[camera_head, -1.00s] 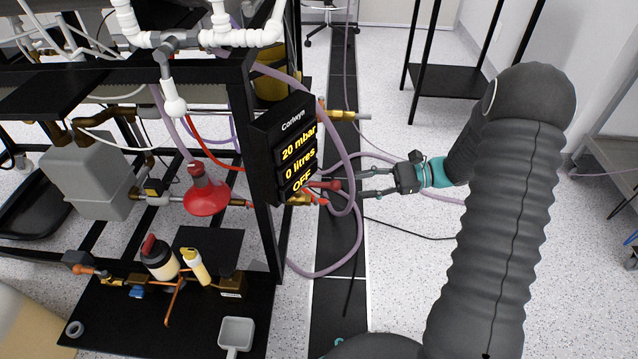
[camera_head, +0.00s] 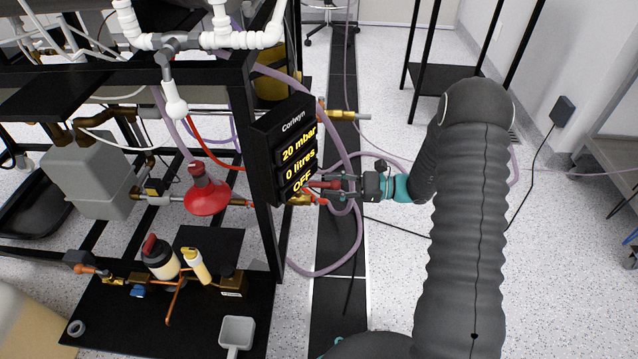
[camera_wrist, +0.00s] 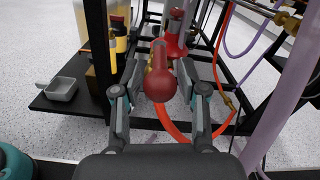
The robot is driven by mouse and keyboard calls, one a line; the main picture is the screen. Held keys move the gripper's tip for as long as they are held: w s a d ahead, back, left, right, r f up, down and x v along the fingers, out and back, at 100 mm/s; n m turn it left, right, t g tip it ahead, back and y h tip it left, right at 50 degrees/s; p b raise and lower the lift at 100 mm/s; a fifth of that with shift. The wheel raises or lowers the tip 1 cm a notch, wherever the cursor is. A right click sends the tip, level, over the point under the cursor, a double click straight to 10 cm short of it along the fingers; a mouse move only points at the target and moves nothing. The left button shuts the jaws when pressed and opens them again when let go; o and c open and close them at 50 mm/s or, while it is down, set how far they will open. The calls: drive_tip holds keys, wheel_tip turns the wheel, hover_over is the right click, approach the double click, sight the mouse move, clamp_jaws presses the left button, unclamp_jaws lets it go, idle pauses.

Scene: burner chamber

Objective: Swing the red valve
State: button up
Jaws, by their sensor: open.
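The red valve handle (camera_head: 325,184) sticks out to the right from a brass fitting (camera_head: 301,199) below the black display box. In the wrist view its rounded red end (camera_wrist: 160,85) lies between the two fingers of my gripper (camera_wrist: 160,88), with a visible gap to the finger on each side. In the head view my gripper (camera_head: 342,185) reaches in from the right and its fingers are around the handle's outer end. The gripper is open. The valve's body is mostly hidden behind the handle in the wrist view.
The display box (camera_head: 285,150) reads 20 mbar, 0 litres, OFF. A purple hose (camera_head: 352,235) loops close under my gripper. The black frame post (camera_head: 262,180) stands left of the valve. A red flask (camera_head: 207,197) sits inside the frame.

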sight(329, 185)
drive_tip(key=shift+w+a, duration=0.1)
drive_tip(key=shift+a, duration=1.95)
clamp_jaws()
